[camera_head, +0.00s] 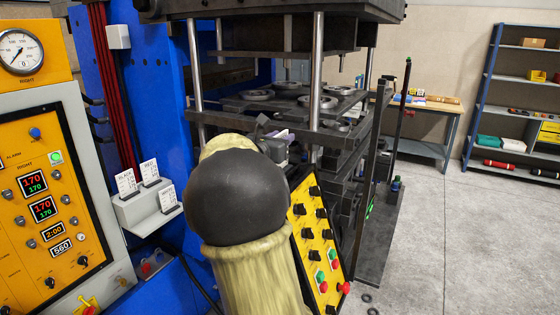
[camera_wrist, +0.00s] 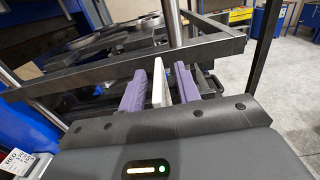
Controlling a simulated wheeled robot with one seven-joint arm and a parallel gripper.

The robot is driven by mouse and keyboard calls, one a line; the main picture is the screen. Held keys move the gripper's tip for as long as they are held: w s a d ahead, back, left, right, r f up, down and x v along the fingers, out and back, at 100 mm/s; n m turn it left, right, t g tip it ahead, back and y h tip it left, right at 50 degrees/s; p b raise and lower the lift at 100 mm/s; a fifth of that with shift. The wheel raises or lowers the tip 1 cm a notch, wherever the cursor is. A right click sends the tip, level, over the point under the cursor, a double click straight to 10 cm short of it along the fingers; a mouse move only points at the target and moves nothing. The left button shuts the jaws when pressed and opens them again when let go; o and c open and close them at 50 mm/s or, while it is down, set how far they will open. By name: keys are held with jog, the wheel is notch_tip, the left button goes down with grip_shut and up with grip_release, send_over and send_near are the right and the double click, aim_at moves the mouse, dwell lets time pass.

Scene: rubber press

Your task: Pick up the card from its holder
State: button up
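Three white printed cards stand in a light grey holder (camera_head: 146,212) beside the control panel in the head view: one marked like BLACK (camera_head: 127,183), a RED one (camera_head: 150,172) and a lower third one (camera_head: 168,198). The RED card also shows at the lower left edge of the wrist view (camera_wrist: 17,161). My gripper (camera_wrist: 160,80) has two purple fingers standing apart. A pale strip shows between them; I cannot tell what it is. In the head view my gripper (camera_head: 279,135) is mostly hidden behind my arm, to the right of the holder and apart from the cards.
The press (camera_head: 290,100) with its steel posts and round moulds stands just beyond my gripper. A yellow button panel (camera_head: 315,240) is right of my arm. The blue press frame (camera_head: 130,100) rises behind the holder. Shelves (camera_head: 515,100) and a bench (camera_head: 425,125) are far right; the floor there is largely clear.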

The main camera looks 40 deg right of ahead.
dwell(0.3)
jog(key=shift+w, duration=0.1)
grip_shut()
jog(key=shift+r, duration=0.2)
notch_tip(320, 180, up, 10)
jog(key=shift+f, duration=0.2)
dwell(0.5)
